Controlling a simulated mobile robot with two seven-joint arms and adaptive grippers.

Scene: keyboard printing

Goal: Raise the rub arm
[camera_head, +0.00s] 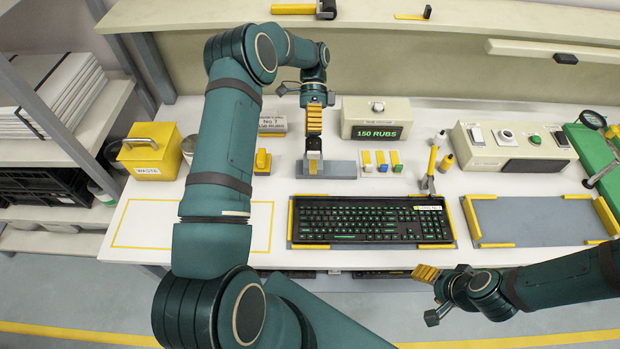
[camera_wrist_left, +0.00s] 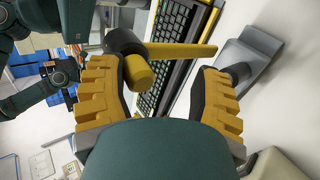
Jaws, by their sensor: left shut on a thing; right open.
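The rub arm shows in the left wrist view as a yellow bar (camera_wrist_left: 185,51) with a dark round head and yellow end (camera_wrist_left: 138,72), lying across the fingertips. Its grey base (camera_head: 343,170) stands on the table behind the keyboard. My left gripper (camera_head: 314,118) points down over this base and is shut on the rub arm, its fingers (camera_wrist_left: 166,75) well apart around it. In the head view the gripper hides most of the arm. My right gripper (camera_head: 430,295) is open and empty in front of the table. A keyboard (camera_head: 372,222) with green-lit keys lies in a yellow-edged holder.
A display box (camera_head: 375,132) reads "150 RUBS". A yellow waste box (camera_head: 150,160) and a yellow-topped block (camera_head: 262,162) stand left. An upright yellow-handled tool (camera_head: 431,165) stands right of the base. A control box (camera_head: 510,150) and a grey mat (camera_head: 540,222) lie further right.

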